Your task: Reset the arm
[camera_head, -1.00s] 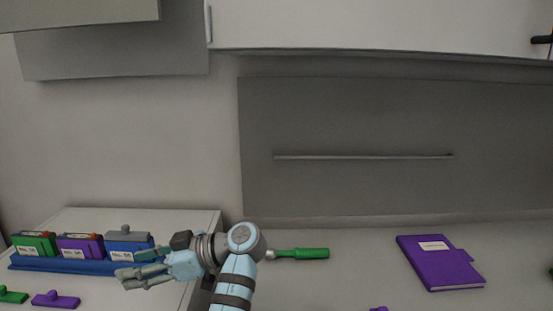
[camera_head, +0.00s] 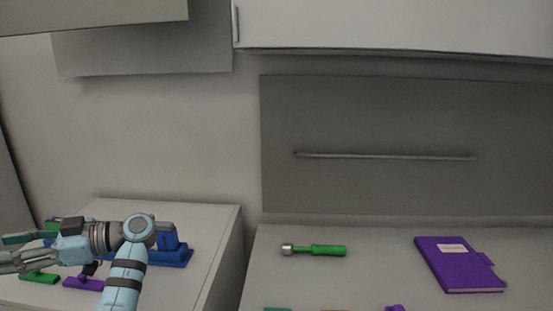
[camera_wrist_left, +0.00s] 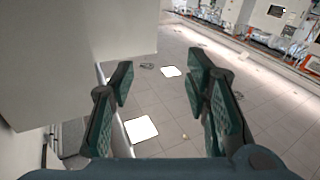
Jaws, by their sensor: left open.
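My left arm comes in at the lower left of the head view, bent to the left. My left gripper (camera_head: 10,250) reaches to the left edge of that view, above the left cabinet top. In the left wrist view its two dark green fingers (camera_wrist_left: 160,78) are spread apart with nothing between them, and tiled floor shows beyond. The gripper and forearm hide most of the blue rack (camera_head: 178,258) and what stands in it. My right gripper does not show.
A green piece (camera_head: 40,278) and a purple piece (camera_head: 83,283) lie in front of the rack. On the right counter lie a green-handled tool (camera_head: 328,250) and a purple notebook (camera_head: 455,262). A pale cabinet side (camera_wrist_left: 60,60) stands left of the gripper in the wrist view.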

